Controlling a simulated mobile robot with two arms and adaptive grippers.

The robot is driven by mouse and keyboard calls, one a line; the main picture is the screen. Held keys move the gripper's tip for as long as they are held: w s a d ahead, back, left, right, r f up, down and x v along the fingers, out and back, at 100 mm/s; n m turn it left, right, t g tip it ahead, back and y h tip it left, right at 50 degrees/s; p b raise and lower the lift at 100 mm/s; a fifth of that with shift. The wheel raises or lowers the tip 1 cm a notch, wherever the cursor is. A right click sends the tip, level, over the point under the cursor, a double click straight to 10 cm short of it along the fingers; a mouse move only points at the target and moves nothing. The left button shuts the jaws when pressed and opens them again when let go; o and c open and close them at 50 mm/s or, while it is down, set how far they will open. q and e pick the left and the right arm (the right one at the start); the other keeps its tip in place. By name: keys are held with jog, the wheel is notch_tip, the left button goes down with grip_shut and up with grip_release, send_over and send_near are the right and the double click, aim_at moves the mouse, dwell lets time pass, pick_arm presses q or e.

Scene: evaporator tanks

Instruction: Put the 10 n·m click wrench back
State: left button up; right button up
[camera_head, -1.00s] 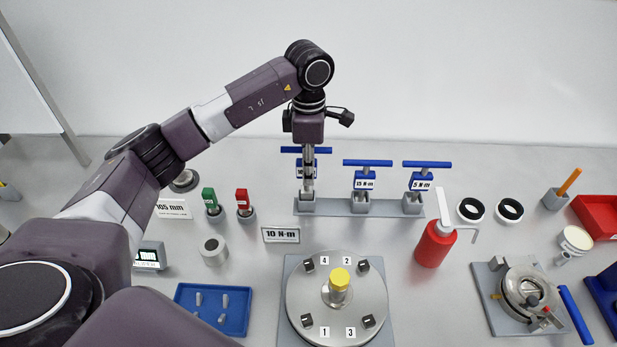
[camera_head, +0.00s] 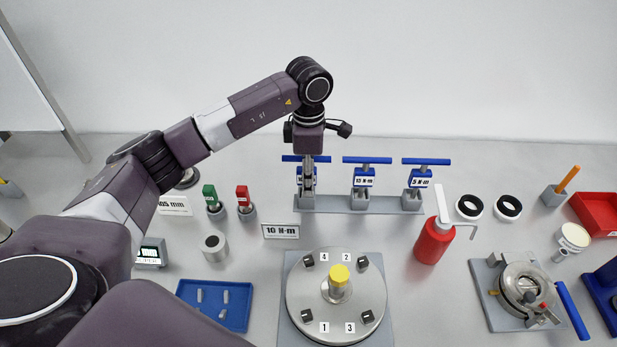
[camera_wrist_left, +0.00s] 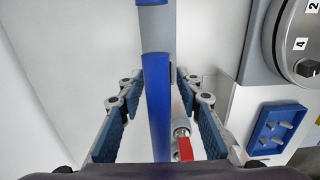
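The leftmost click wrench, with a blue T-handle (camera_head: 291,158), stands upright in the left holder of the grey wrench rack (camera_head: 335,204). Its blue label is partly hidden by my left gripper (camera_head: 308,172), so I cannot read it. The gripper points down over the wrench. In the left wrist view the fingers (camera_wrist_left: 162,110) are spread, with the blue handle (camera_wrist_left: 157,100) between them and gaps on both sides. The 15 N·m wrench (camera_head: 364,177) and the 5 N·m wrench (camera_head: 420,178) stand in the other holders. My right gripper is out of view.
A 10 N·m sign (camera_head: 281,231) stands in front of the rack. A round fixture (camera_head: 337,315) with a yellow-topped post is nearer, beside a blue tray (camera_head: 238,313). A red bottle (camera_head: 434,242) stands to the right. Green and red tools (camera_head: 242,196) stand left of the rack.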

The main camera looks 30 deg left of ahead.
pick_arm(q)
jog(key=shift+r, duration=0.1)
notch_tip(320, 180, up, 11)
jog(key=b, duration=0.3)
jog(key=shift+r, duration=0.5)
